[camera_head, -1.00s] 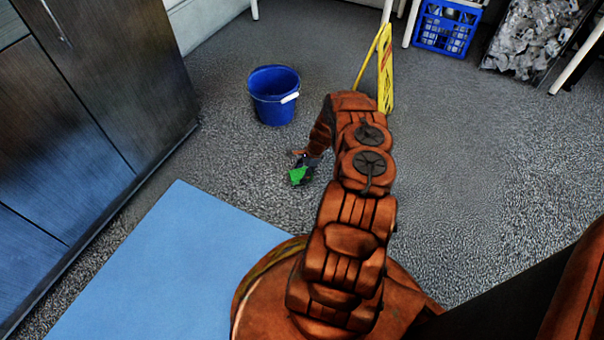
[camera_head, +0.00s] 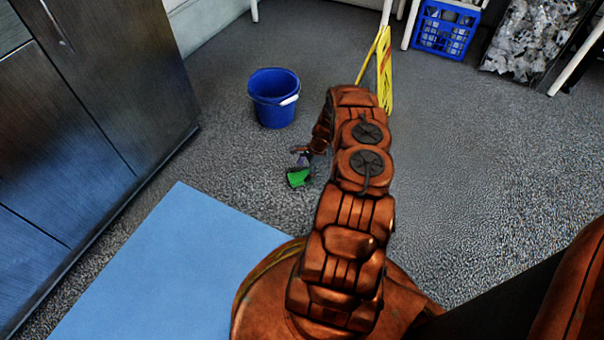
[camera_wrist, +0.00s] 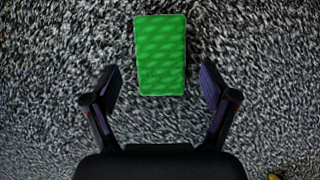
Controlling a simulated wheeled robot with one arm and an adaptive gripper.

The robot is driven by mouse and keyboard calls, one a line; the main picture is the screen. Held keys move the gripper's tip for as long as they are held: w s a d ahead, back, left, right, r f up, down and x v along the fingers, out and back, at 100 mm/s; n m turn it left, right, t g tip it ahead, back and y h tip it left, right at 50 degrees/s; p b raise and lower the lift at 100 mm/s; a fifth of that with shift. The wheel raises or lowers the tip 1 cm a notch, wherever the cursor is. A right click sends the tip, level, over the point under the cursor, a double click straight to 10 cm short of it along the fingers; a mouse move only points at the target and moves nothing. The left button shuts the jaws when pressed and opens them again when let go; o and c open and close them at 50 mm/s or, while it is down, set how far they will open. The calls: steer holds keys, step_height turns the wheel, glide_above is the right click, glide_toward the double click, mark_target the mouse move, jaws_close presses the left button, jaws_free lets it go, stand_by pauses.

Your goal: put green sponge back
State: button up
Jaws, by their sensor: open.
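The green sponge (camera_head: 298,177) lies on the grey carpet, left of my arm in the head view. In the wrist view the sponge (camera_wrist: 160,55) is a bright green upright rectangle at the top centre. My gripper (camera_wrist: 160,80) is open, with one dark finger on each side below the sponge. The sponge's lower end reaches a little way between the fingertips, with a gap on both sides. In the head view my gripper (camera_head: 304,158) is small, just above the sponge in the picture, and partly hidden by my arm.
A blue bucket (camera_head: 274,98) stands on the carpet beyond the sponge. A yellow folding sign (camera_head: 384,72) stands behind my arm. A blue crate (camera_head: 444,28) is at the back. Dark cabinets (camera_head: 95,90) line the left side. A light blue surface (camera_head: 160,270) lies at front left. Carpet at right is clear.

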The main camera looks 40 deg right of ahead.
steer(key=p+v, duration=0.2)
steer(key=v, duration=0.6)
steer(key=w+a+r+n+g, duration=0.1)
steer(key=w+a+r+n, duration=0.15)
steer(key=a+r, duration=0.45)
steer(key=w+a+r+n+g, duration=0.1)
steer(key=a+r+n, duration=0.2)
steer(key=r, duration=0.7)
steer(key=s+a+r+n+g, duration=0.1)
steer(key=s+a+r+n, duration=0.15)
steer(key=a+r, duration=0.45)
steer(key=s+a+r+n+g, duration=0.1)
steer(key=s+a+r+n, duration=0.1)
steer(key=a+r+n, duration=0.4)
steer(key=s+a+r+n+h, duration=0.2)
steer(key=s+a+r+n, duration=0.2)
steer(key=s+a+r, duration=0.8)
steer(key=s+a+r+n, duration=0.1)
steer(key=s+a+n, duration=0.1)
steer(key=s, duration=0.3)
steer(key=s+a+n+g+h, duration=0.1)
steer(key=s+a+n, duration=0.1)
steer(key=s, duration=0.3)
steer(key=s+a+r+n, duration=0.1)
steer(key=s+a, duration=0.1)
steer(key=s, duration=0.3)
steer(key=shift+s+a+r+n+h, duration=0.25)
steer(key=shift+a+r+n+h, duration=0.05)
steer(key=shift+n+h, duration=0.1)
